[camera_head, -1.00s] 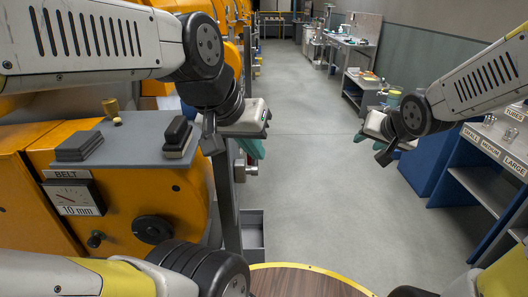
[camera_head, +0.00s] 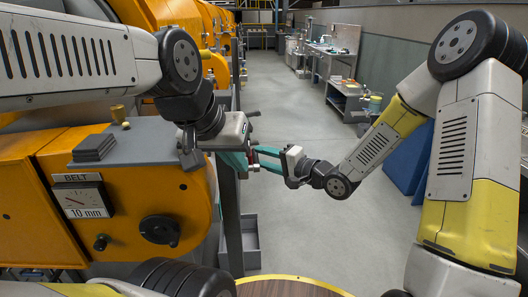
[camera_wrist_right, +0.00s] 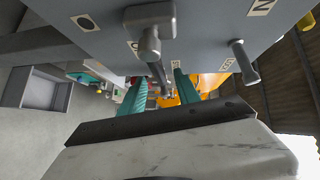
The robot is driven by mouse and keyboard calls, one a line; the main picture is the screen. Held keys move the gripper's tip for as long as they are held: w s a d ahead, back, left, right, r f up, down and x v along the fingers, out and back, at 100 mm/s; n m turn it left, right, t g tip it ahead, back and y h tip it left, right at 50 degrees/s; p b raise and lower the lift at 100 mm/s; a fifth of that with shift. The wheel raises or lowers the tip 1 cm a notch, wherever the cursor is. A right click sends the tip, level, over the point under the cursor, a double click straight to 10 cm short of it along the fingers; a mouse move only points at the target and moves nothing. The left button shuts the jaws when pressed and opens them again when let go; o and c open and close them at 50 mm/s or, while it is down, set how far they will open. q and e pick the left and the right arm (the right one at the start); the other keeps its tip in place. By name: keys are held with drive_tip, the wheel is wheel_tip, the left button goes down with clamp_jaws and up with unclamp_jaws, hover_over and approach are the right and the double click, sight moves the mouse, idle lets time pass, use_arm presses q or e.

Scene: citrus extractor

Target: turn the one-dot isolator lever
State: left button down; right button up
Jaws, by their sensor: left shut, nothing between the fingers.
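In the right wrist view a grey panel (camera_wrist_right: 200,25) carries a plate with one black dot (camera_wrist_right: 85,22) at upper left. A grey lever (camera_wrist_right: 150,30) with a T-shaped head stands out right of that plate; another lever (camera_wrist_right: 243,62) is farther right. My right gripper (camera_wrist_right: 157,88) is open, its teal fingers apart below the first lever; a dark bar shows between them, and I cannot tell if they touch it. In the head view my right gripper (camera_head: 262,159) reaches left to the post by the orange machine. My left gripper (camera_head: 236,160) is shut beside it, fingertips close by.
The orange machine (camera_head: 110,210) with a BELT gauge (camera_head: 82,199) and black knob (camera_head: 159,230) stands left. A grey shelf (camera_head: 140,140) holds dark blocks. A grey bin (camera_head: 250,238) sits on the floor. The aisle floor (camera_head: 300,100) is clear; benches line the right.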

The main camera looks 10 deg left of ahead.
sight(256, 155)
drive_tip(key=shift+x, duration=2)
clamp_jaws()
drive_tip(key=shift+d+f, duration=0.1)
